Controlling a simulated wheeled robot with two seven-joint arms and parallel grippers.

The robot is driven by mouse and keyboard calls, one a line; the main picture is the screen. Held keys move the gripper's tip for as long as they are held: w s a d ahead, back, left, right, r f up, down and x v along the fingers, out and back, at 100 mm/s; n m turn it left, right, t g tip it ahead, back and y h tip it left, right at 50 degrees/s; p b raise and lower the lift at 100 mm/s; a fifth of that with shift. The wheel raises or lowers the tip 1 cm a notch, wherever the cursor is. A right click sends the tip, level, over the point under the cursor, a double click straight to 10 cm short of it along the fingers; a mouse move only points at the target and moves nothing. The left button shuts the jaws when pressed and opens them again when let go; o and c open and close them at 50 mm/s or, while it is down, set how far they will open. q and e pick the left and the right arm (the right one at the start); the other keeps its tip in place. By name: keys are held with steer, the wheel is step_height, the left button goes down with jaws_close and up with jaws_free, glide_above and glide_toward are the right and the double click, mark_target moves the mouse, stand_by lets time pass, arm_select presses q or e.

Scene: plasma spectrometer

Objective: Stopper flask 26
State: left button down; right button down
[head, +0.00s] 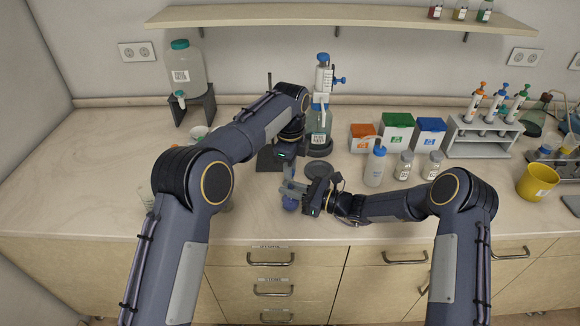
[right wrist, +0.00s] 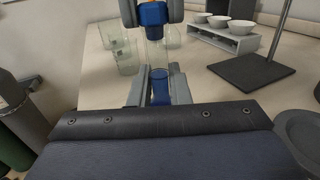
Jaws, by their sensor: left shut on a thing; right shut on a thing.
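A small clear glass flask (right wrist: 156,52) with blue at its lower part stands between my two grippers; in the head view its blue lower part (head: 290,204) shows just below them. My right gripper (head: 304,198) is shut on the flask; its fingers (right wrist: 158,92) sit either side of the blue part. My left gripper (head: 289,186) comes down from above and is shut on a blue stopper (right wrist: 152,14), with its fingers also at the top of the right wrist view. The stopper is over the flask's neck; I cannot tell whether it is seated. No number is readable on the flask.
Several clear glass beakers (right wrist: 124,52) stand beside the flask in the right wrist view. A wash bottle (head: 374,168) stands right of the grippers. The counter's front left is mostly clear.

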arm_select(q)
steer(key=shift+f, duration=0.25)
arm_select(e)
steer(key=shift+a, duration=0.1)
arm_select(q)
steer(key=c, duration=1.2)
jaws_free()
steer(key=shift+c, duration=0.2)
steer(key=shift+r, duration=0.1)
step_height(320, 180, up, 8)
steer(key=shift+f, duration=0.25)
arm_select(e)
steer(key=c, duration=1.3)
jaws_free()
arm_select(q)
steer(key=shift+f, duration=0.1)
